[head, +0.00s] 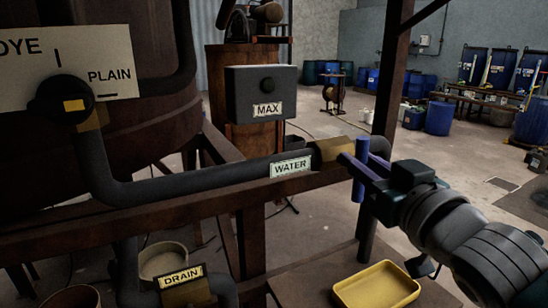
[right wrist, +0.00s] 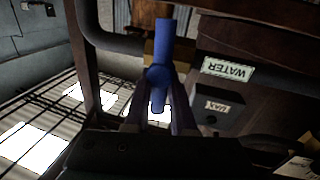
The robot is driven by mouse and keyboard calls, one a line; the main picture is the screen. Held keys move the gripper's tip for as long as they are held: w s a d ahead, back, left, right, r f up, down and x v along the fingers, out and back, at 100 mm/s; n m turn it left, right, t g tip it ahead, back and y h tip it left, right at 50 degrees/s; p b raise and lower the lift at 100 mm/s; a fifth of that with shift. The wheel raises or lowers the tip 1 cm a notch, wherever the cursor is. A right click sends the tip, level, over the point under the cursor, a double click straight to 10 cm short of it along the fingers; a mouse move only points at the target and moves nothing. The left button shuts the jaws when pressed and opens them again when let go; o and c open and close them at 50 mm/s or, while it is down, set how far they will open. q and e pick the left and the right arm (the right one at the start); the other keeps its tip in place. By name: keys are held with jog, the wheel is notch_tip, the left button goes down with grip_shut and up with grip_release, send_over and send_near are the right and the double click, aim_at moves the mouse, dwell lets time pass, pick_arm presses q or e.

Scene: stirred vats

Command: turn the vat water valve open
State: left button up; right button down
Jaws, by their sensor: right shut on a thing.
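The water valve has a brass body (head: 331,152) on the dark pipe, next to the label WATER (head: 291,167). Its blue handle (head: 361,151) stands roughly upright, across the pipe. My right gripper (head: 358,172) comes in from the right and is shut on the handle at its middle. In the right wrist view the handle (right wrist: 164,36) runs up and down between the fingers of the gripper (right wrist: 152,110), with its round hub facing me. The fingers hide part of the handle in the head view. My left gripper is not in view.
A grey box labelled MAX (head: 262,92) stands behind the pipe. A DYE/PLAIN selector (head: 62,98) is at left, the DRAIN valve (head: 186,290) below. A yellow tray (head: 376,288) lies under my right arm. A dark post (head: 393,75) rises behind the handle.

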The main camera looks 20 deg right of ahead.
jog(key=n, duration=0.1)
jog(key=n+b, duration=0.1)
jog(key=n, duration=0.1)
jog(key=n+b, duration=0.1)
jog(key=n, duration=0.1)
jog(key=shift+a+f+t, duration=0.25)
jog(key=shift+f+t, duration=0.05)
jog(key=shift+t, duration=0.1)
jog(key=n+b, duration=0.1)
jog(key=n, duration=0.1)
jog(key=n+y+b, duration=0.1)
jog(key=n, duration=0.2)
jog(key=shift+a+f+t, duration=0.2)
jog(key=shift+t, duration=0.2)
jog(key=n+b, duration=0.1)
jog(key=n, duration=0.1)
jog(key=n+y+b, duration=0.1)
jog(key=n, duration=0.2)
jog(key=shift+a+f+y, duration=0.1)
jog(key=shift+f+y, duration=0.1)
jog(key=shift+y, duration=0.1)
jog(key=shift+f+n+t+y+b, duration=0.15)
jog(key=shift+n+y+b, duration=0.2)
jog(key=shift+n, duration=0.8)
jog(key=shift+n+t+y+b, duration=0.15)
jog(key=shift+n+b, duration=0.3)
jog(key=shift+n, duration=0.7)
jog(key=c, duration=0.8)
grip_release()
jog(key=shift+a, duration=0.1)
